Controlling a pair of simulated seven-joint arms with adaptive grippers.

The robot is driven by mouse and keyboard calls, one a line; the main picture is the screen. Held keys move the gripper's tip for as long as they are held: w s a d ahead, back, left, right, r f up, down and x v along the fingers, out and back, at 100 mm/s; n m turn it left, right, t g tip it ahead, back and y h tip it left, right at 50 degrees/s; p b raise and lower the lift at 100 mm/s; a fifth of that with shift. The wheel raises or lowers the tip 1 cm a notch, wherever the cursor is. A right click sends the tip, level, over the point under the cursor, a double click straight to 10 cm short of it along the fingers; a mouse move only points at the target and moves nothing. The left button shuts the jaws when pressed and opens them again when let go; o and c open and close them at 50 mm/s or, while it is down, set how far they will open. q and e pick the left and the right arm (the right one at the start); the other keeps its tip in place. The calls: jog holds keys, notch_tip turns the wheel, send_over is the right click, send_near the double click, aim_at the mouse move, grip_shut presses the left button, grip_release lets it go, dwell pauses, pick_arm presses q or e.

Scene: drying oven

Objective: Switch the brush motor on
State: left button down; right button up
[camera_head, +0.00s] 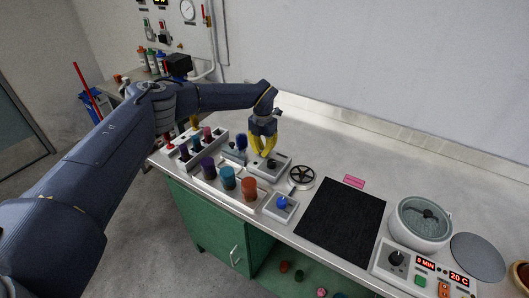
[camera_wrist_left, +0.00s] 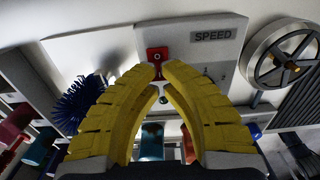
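The brush motor unit is a light grey box (camera_head: 268,167) on the bench, with a round dark blue brush (camera_head: 241,142) at its left. In the left wrist view the brush (camera_wrist_left: 80,104) is at the left, and the box's top carries a SPEED label (camera_wrist_left: 213,36) and a red switch part (camera_wrist_left: 157,55). My left gripper (camera_head: 264,154) is over the box with its yellow fingers pointing down. In the wrist view its fingertips (camera_wrist_left: 160,72) are a little apart, close to the red part. Whether they touch it is unclear. My right gripper is not in view.
The bench behind is clear.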

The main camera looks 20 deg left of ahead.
pick_arm(q)
jog(key=shift+r, duration=2.95)
